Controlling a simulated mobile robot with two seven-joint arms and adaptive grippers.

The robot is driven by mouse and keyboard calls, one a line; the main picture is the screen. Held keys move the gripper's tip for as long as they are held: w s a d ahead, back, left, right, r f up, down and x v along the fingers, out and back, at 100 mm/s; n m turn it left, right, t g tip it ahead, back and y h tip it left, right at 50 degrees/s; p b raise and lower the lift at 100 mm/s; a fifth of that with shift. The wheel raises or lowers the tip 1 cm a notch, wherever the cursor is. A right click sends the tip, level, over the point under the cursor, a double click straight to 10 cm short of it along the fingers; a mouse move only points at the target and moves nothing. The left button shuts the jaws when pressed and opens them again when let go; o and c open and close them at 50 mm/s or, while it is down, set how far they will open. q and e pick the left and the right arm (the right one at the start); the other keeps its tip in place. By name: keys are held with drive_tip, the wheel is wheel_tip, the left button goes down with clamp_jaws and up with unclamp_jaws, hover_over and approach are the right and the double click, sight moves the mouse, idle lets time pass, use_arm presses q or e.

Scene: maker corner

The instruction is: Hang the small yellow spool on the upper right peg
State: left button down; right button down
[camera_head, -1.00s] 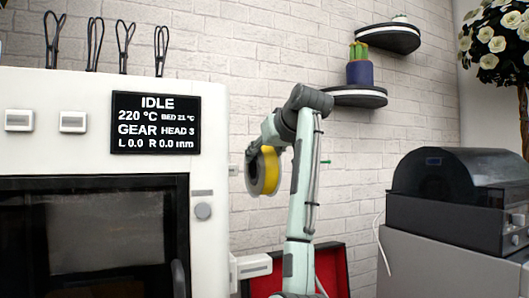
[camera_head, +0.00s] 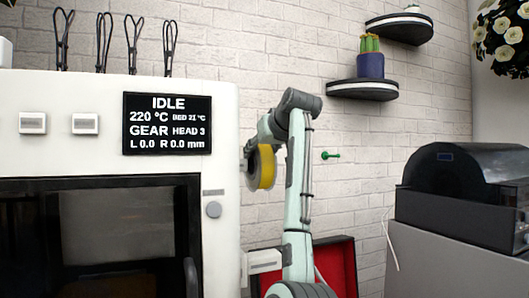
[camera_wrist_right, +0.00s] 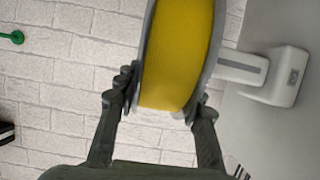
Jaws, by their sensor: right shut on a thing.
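The small yellow spool (camera_head: 266,167), with grey flanges, is held in the air just right of the white machine's side. In the right wrist view the spool (camera_wrist_right: 178,50) sits between both fingers of my right gripper (camera_wrist_right: 163,98), which is shut on its rims. In the head view my right gripper (camera_head: 251,150) is partly hidden by the spool. A green peg (camera_head: 330,155) sticks out of the brick wall, right of my arm and apart from the spool; it also shows in the wrist view (camera_wrist_right: 12,38). My left gripper is out of view.
The white machine (camera_head: 222,120) with a display stands at left. A pale bracket (camera_head: 262,262) juts from its side, below the spool. A red case (camera_head: 335,265) lies open behind my arm. A black-lidded device (camera_head: 465,185) stands at right. Two shelves hang above.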

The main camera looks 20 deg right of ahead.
drive_tip(key=shift+a, duration=0.55)
drive_tip(key=shift+s+a+r, duration=0.1)
drive_tip(key=shift+a, duration=2.45)
drive_tip(key=shift+f, duration=0.3)
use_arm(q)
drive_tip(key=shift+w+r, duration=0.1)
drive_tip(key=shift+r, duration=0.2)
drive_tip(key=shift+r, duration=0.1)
